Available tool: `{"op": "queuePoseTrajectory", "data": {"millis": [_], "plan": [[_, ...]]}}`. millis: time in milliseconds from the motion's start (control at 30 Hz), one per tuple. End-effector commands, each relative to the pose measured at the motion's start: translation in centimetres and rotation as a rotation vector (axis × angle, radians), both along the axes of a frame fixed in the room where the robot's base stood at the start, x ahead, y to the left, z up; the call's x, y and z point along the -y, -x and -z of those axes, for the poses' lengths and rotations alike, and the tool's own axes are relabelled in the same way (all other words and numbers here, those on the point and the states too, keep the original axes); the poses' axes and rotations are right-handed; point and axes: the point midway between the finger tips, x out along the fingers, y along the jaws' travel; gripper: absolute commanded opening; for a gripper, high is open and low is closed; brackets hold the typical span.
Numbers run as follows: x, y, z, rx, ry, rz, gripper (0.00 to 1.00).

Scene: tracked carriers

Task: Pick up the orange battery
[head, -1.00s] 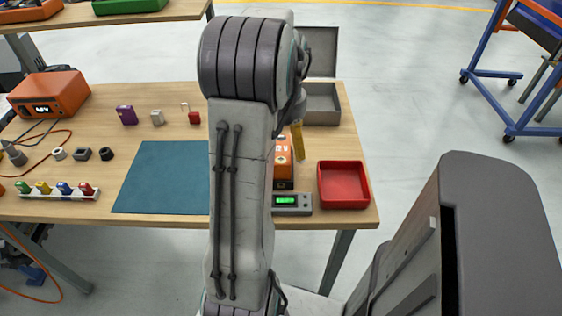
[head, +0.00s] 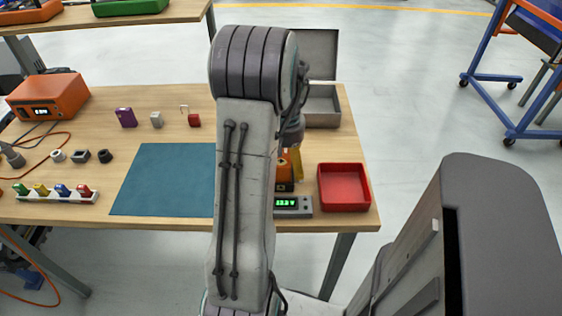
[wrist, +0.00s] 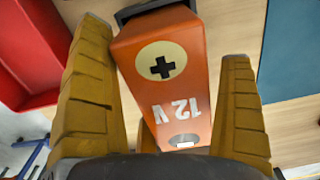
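The orange battery (wrist: 165,75), marked "12 V" with a plus sign on a cream disc, lies between my gripper's two yellow fingers in the wrist view. My gripper (wrist: 164,42) is open around it. In the head view the battery (head: 284,184) stands on the wooden bench behind the grey meter, partly hidden by my arm. One yellow finger reaches down beside it.
The grey meter (head: 293,206) with a lit green display is just in front of the battery. A red tray (head: 343,187) is close on the right. An open grey case (head: 322,106) is behind. A teal mat (head: 160,180) lies left.

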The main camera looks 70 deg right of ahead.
Motion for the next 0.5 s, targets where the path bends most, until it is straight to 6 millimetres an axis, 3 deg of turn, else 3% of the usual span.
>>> {"op": "queuePoseTrajectory", "data": {"millis": [500], "plan": [[0.02, -0.02, -0.05, 0.000, 0.001, 0.000, 0.50]]}}
